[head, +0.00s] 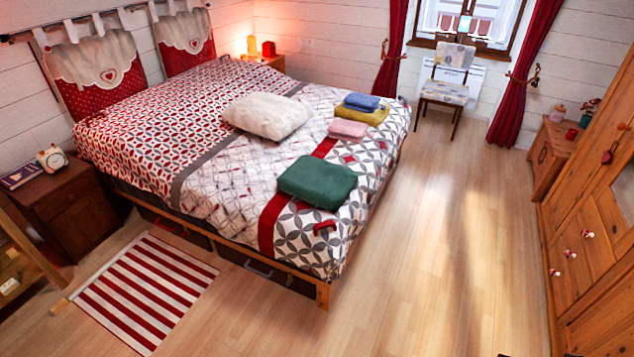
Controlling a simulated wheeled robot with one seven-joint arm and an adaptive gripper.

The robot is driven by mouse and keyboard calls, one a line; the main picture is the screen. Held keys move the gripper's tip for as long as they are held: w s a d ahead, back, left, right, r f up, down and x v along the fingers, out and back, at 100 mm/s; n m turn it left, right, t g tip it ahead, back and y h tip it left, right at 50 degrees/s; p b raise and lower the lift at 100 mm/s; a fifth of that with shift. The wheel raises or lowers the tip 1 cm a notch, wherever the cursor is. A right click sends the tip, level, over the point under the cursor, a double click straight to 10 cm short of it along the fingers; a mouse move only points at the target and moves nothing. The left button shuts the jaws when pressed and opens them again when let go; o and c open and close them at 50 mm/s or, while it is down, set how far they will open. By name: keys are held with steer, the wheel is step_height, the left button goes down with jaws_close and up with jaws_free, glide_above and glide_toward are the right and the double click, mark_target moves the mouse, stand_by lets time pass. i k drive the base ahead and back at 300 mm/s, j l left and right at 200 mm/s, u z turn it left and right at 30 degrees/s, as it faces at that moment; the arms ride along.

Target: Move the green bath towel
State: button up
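The green bath towel (317,182) lies folded on the bed (205,147), near its foot end and front side. It rests on the patterned cover, partly over the dark red stripe. My gripper is not in view.
A white pillow (267,117), a yellow towel (363,114) and a blue towel (362,101) also lie on the bed. A striped rug (146,290) lies in front. Wood floor (440,260) is clear between bed and wardrobe (590,240). A chair (447,85) stands by the window.

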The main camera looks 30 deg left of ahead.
mark_target(324, 184)
steer(key=i+u, duration=0.15)
steer(key=u, duration=0.25)
steer(key=i+u, duration=0.15)
steer(key=u, duration=0.25)
steer(key=i+u, duration=0.15)
steer(key=u, duration=0.2)
steer(key=i+l+u, duration=0.2)
steer(key=i+l, duration=0.25)
steer(key=i+l+u, duration=0.25)
steer(key=i+l, duration=0.3)
steer(key=i+l+u, duration=0.2)
steer(key=i+l, duration=0.3)
steer(key=l, duration=0.15)
steer(key=i+l, duration=0.45)
steer(key=l, duration=0.2)
